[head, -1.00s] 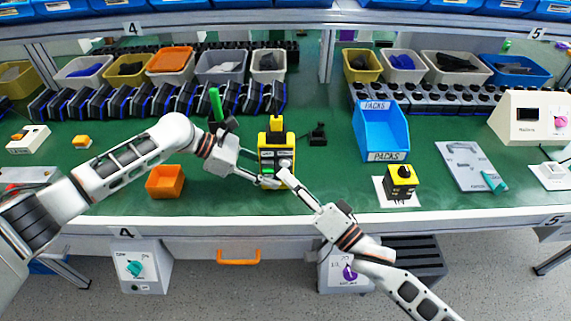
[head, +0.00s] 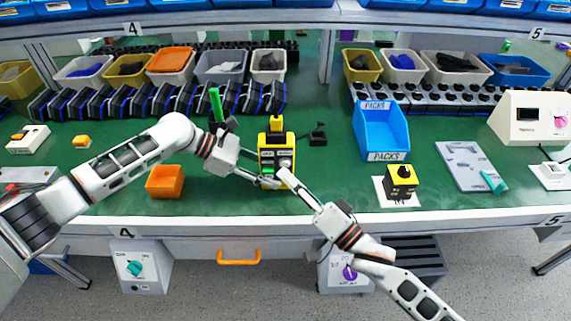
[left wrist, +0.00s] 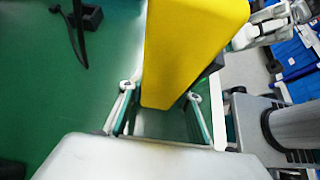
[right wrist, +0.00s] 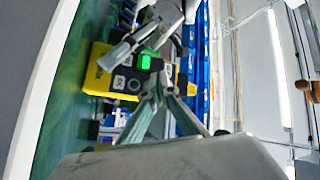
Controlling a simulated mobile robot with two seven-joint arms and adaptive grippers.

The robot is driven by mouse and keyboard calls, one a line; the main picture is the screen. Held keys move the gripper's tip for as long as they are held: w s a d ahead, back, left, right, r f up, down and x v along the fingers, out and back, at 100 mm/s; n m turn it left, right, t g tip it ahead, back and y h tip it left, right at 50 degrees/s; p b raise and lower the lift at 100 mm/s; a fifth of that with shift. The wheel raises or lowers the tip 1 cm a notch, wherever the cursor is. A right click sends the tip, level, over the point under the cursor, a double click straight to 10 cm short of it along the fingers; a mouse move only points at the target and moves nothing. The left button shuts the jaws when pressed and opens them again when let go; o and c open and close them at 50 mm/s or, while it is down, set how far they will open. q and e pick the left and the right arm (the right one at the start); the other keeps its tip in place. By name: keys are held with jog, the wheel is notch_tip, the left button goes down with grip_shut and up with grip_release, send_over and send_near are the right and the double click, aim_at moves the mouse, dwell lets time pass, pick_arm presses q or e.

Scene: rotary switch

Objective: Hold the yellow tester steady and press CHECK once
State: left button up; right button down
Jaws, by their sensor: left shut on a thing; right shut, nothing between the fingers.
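The yellow tester (head: 264,141) stands upright on the green bench, with black face panels and a grey round knob. My left gripper (head: 266,182) is shut on the lower part of the tester. In the left wrist view its fingers (left wrist: 160,97) lie on either side of the yellow body (left wrist: 190,45). My right gripper (head: 284,173) is shut and empty, its tips at the tester's lower front. In the right wrist view the tips (right wrist: 158,78) are close to the face beside a lit green patch (right wrist: 146,61). Contact with a button cannot be told; the CHECK label is unreadable.
An orange open box (head: 165,182) stands left of the tester. A black plug-like part (head: 317,134) and a blue PACKS bin (head: 381,130) are to the right. A yellow-black switch block (head: 401,181) sits on a white card. Rows of black units line the back.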

jog(key=shift+w, duration=0.35)
jog(key=shift+w, duration=0.45)
dwell(0.9)
jog(key=shift+s, duration=0.85)
jog(key=s, duration=0.5)
dwell(0.8)
pick_arm(q)
jog(key=o, duration=1.2)
